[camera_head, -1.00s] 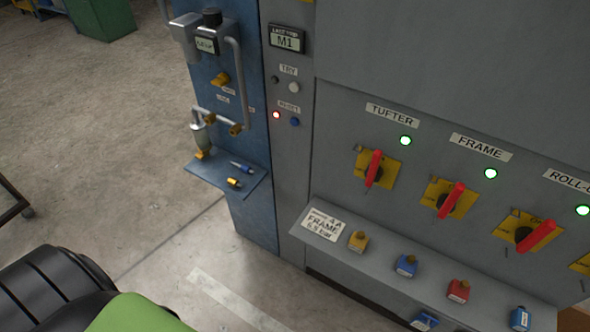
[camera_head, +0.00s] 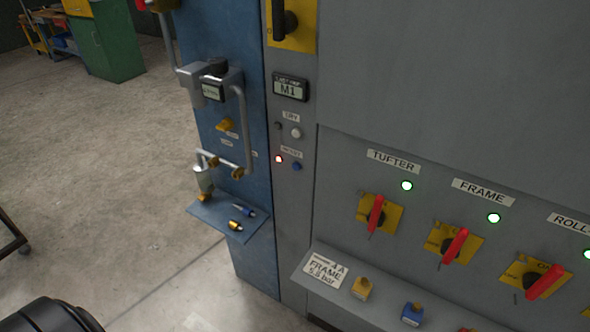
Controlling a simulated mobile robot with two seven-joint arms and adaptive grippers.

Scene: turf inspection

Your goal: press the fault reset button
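A grey panel strip (camera_head: 294,220) stands between the blue panel and the wide grey cabinet. On it, a small blue button (camera_head: 297,166) sits beside a lit red lamp (camera_head: 279,158), under a small label (camera_head: 291,151) that looks like RESET. Above these are a white button (camera_head: 296,133) and a dark dot (camera_head: 278,126) under a label reading TRY. A display (camera_head: 290,88) higher up reads M1. Neither of my grippers is in view, and nothing touches the blue button.
Red-handled switches, TUFTER (camera_head: 376,214) and FRAME (camera_head: 455,245), have lit green lamps. A sloped ledge (camera_head: 322,292) with coloured padlocks juts out below. A blue shelf (camera_head: 219,222) with two small fittings and pipework project at left. Open concrete floor (camera_head: 100,200) lies left.

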